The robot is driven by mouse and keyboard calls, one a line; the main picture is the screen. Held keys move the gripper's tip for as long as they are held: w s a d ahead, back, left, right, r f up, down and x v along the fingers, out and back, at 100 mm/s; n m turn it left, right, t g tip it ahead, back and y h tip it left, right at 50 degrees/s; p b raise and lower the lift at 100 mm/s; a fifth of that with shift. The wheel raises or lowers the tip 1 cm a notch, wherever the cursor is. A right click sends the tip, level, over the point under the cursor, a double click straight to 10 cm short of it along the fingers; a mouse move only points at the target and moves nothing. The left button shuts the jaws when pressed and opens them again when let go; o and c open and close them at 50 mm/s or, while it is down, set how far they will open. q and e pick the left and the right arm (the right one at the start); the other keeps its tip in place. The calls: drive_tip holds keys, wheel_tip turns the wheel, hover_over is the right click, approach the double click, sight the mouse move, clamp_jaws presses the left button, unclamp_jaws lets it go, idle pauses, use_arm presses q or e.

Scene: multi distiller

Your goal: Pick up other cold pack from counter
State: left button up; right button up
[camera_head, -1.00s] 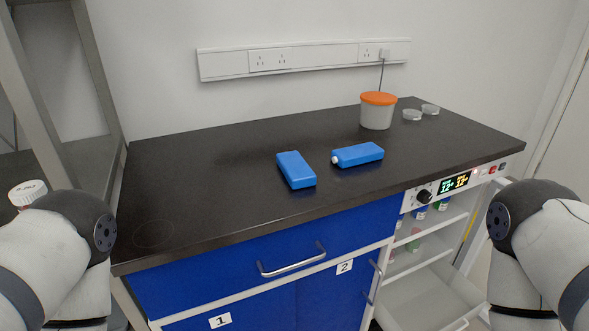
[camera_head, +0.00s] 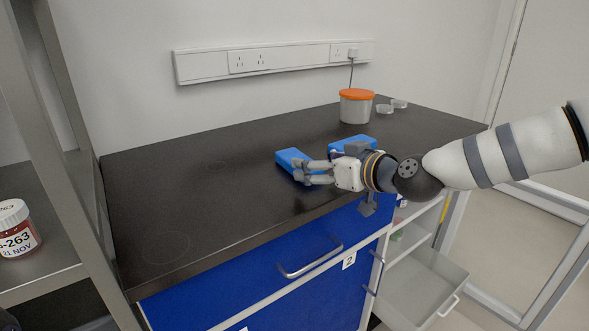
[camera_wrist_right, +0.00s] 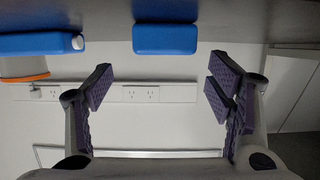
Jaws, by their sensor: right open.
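Two blue cold packs lie flat on the black counter (camera_head: 180,200). The left cold pack (camera_head: 287,156) is partly covered by the fingers of my right gripper (camera_head: 312,173). In the right wrist view, which is upside down, this pack (camera_wrist_right: 165,39) appears end-on, ahead of the spread fingers (camera_wrist_right: 157,88) and centred between them. My right gripper is open and empty. The other cold pack (camera_head: 352,141), partly hidden behind my right wrist, also shows in the right wrist view (camera_wrist_right: 35,44) with its white cap. My left gripper is out of view.
A tub with an orange lid (camera_head: 356,107) and small clear dishes (camera_head: 398,103) stand at the counter's back right. A metal shelf with a labelled jar (camera_head: 15,232) is at the left. The counter's left half is clear. An open drawer (camera_head: 425,290) sits below right.

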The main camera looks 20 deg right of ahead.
drive_tip(key=b+x, duration=0.1)
drive_tip(key=x, duration=0.4)
drive_tip(key=shift+w+a+f, duration=0.15)
drive_tip(key=shift+w+f, duration=0.05)
drive_tip(key=shift+f, duration=0.05)
drive_tip(key=shift+w, duration=0.15)
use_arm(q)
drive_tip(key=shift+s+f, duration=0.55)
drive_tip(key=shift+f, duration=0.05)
use_arm(e)
drive_tip(key=shift+r, duration=0.15)
drive_tip(key=shift+c, duration=0.5)
drive_tip(key=c, duration=1.3)
